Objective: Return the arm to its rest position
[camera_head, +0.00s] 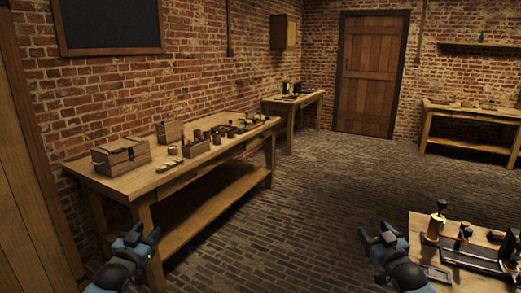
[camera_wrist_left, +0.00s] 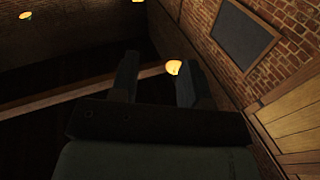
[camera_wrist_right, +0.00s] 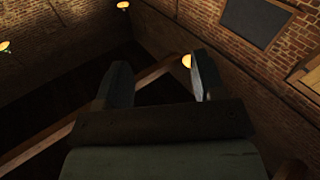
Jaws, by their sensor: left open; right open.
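My left gripper (camera_head: 136,237) is at the bottom left of the head view, in front of the long workbench and apart from it. My right gripper (camera_head: 379,237) is at the bottom, left of the small table at the lower right. Both grippers are open and empty. In the left wrist view the two fingers of my left gripper (camera_wrist_left: 158,80) point up toward the dark ceiling. In the right wrist view the fingers of my right gripper (camera_wrist_right: 160,82) also point up, spread apart with nothing between them.
The long wooden workbench (camera_head: 105,185) holds boxes and several small jars. The table at the lower right (camera_head: 425,222) carries a brass-and-black device (camera_head: 436,222) and a dark tray (camera_head: 472,262). Brick floor (camera_head: 310,190) lies clear between them. A wooden door (camera_head: 370,75) is at the back.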

